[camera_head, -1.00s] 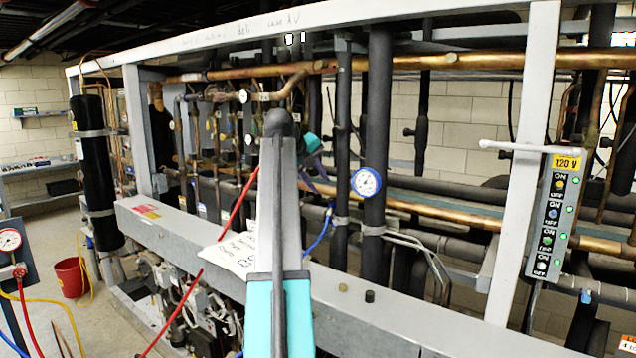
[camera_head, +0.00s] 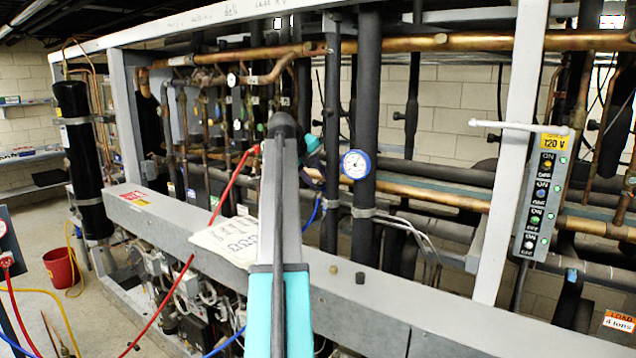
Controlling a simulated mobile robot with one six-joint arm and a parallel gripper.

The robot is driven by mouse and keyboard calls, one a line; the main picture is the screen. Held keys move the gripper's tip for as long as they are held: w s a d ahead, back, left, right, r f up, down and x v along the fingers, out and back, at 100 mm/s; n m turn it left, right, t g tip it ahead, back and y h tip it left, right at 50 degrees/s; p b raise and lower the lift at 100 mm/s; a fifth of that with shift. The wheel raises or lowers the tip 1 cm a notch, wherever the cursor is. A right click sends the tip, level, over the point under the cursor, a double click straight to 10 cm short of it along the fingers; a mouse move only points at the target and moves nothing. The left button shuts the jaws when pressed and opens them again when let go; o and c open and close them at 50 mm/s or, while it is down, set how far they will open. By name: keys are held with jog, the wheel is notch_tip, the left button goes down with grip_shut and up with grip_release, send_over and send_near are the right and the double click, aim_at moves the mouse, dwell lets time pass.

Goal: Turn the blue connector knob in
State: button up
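A blue hose (camera_head: 313,215) rises behind the front beam to the right of my arm. Its upper end, by the dark vertical pipes, is small and partly hidden, so I cannot clearly make out the blue connector knob there. My grey and teal arm stands upright in the middle of the view and covers much of that area. Only a little of my gripper (camera_head: 314,166) shows behind the arm, near the hose's upper end. Its fingers are too hidden to tell whether they are open or touch anything.
A blue-rimmed gauge (camera_head: 355,164) sits on a thick black pipe to the right. A red hose (camera_head: 205,240) crosses to the left of my arm. An open paper booklet (camera_head: 228,240) lies on the grey beam (camera_head: 400,318). A switch box (camera_head: 543,195) hangs at right.

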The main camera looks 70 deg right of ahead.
jog(key=shift+d+f, duration=0.35)
jog(key=shift+f, duration=0.05)
jog(key=shift+s+d, duration=0.1)
jog(key=shift+r+n+p, duration=0.1)
jog(key=shift+n+p, duration=0.7)
jog(key=shift+p, duration=0.4)
jog(key=shift+f+n+b, duration=0.2)
jog(key=shift+n+b, duration=0.1)
jog(key=shift+b, duration=0.05)
jog(key=shift+n, duration=1.1)
grip_shut()
jog(key=shift+b, duration=0.3)
